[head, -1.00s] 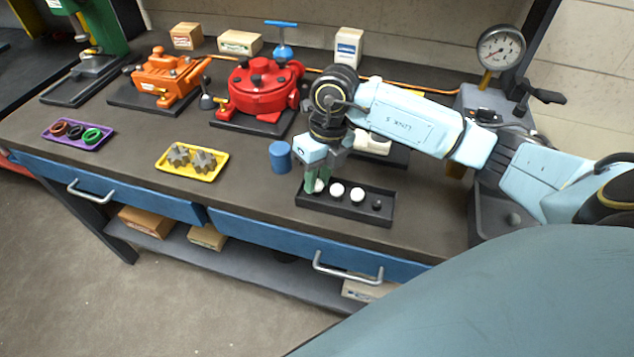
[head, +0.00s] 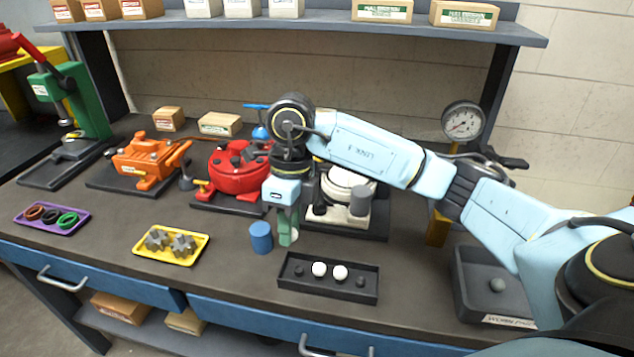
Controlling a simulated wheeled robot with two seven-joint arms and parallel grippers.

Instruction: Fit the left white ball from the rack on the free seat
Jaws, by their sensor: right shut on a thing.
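My right gripper (head: 288,236) points down and is shut on a white ball (head: 294,234), mostly hidden between the green fingers. It hangs above the bench, behind the black rack (head: 330,290). Two white balls, one at left (head: 319,269) and one at right (head: 340,272), sit in the rack's middle. Small dark spots show at both rack ends. The red machine (head: 232,178) and the white machine (head: 345,190) stand behind, partly hidden by my right arm. I cannot make out which seat is free. My left gripper is out of view.
A blue cylinder (head: 261,238) stands just left of my right gripper. A yellow tray (head: 172,259) with grey parts, a purple tray (head: 50,226) with rings and the orange machine (head: 150,165) are at left. A dark grey bin (head: 470,300) is at right.

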